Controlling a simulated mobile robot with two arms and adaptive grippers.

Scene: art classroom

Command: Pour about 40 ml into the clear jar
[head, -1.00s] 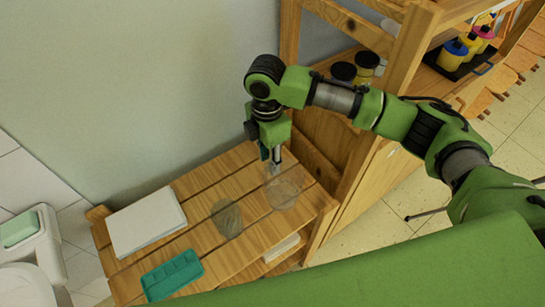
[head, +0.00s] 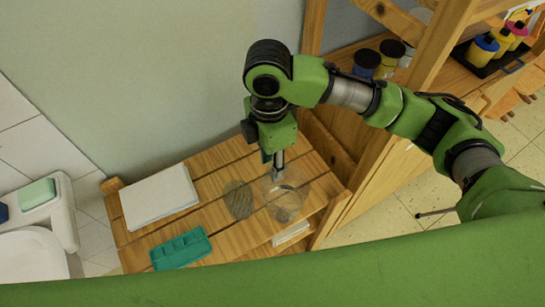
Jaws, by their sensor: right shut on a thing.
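My right gripper (head: 277,168) points down over the slatted wooden stand and is shut on a see-through vessel (head: 290,207). The vessel's faint outline lies over the stand's right part. I cannot tell how far it is tilted, whether it touches the slats, or how much liquid it holds. A second see-through, greyish vessel (head: 238,200) stands on the slats just left of it, apart from the gripper. It looks like the clear jar, though its contents are not readable. My left gripper is not in view.
The wooden stand (head: 217,218) also bears a white pad (head: 160,197) and a teal tray (head: 180,248). A wooden shelf unit with dark-lidded jars (head: 392,58) and yellow bottles (head: 481,50) rises at the right. A wall closes off the back; a white basin (head: 30,255) is at left.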

